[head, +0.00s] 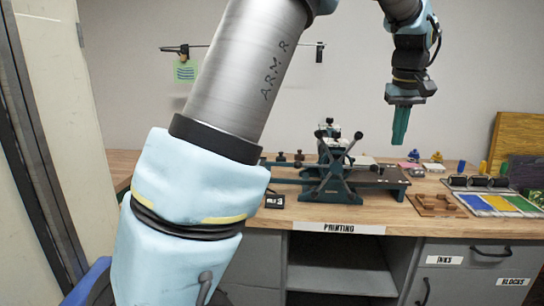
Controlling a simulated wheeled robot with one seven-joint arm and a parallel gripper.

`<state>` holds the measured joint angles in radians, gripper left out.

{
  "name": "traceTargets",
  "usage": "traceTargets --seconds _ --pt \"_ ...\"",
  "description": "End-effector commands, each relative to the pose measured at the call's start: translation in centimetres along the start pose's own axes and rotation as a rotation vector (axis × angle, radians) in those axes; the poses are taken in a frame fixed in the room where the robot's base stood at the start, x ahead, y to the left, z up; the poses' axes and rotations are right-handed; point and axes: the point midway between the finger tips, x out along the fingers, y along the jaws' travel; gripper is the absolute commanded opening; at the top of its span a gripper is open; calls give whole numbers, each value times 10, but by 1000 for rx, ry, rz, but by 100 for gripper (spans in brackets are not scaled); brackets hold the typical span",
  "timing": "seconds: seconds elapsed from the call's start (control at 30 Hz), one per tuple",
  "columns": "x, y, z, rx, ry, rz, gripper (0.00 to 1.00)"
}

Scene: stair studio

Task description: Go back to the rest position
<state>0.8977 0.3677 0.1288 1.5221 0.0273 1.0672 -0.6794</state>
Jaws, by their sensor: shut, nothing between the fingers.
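My gripper (400,125) hangs at the upper right in the head view, its teal fingers pointing down. The fingers are shut with nothing between them. It is held in the air in front of the wall, above the level of the workbench (420,220), and touches nothing that I can see. My own arm fills much of the left and centre of the view and hides part of the wall and bench.
A dark teal printing press (330,170) stands mid-bench. To the right are a wooden block tray (436,205), colored ink pads (497,203) and leaning boards (518,135). A green print (185,71) hangs from a wall rod. Drawers (465,255) and an open shelf (340,278) lie below.

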Motion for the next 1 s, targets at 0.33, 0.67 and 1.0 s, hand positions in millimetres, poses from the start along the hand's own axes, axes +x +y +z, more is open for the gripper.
traceTargets --seconds 0.33,0.67,1.0 --pt "33 -93 -2 -11 -17 -14 0" --pt "86 -264 65 -22 -39 -36 0" --pt "115 -358 172 -12 -50 -58 0"
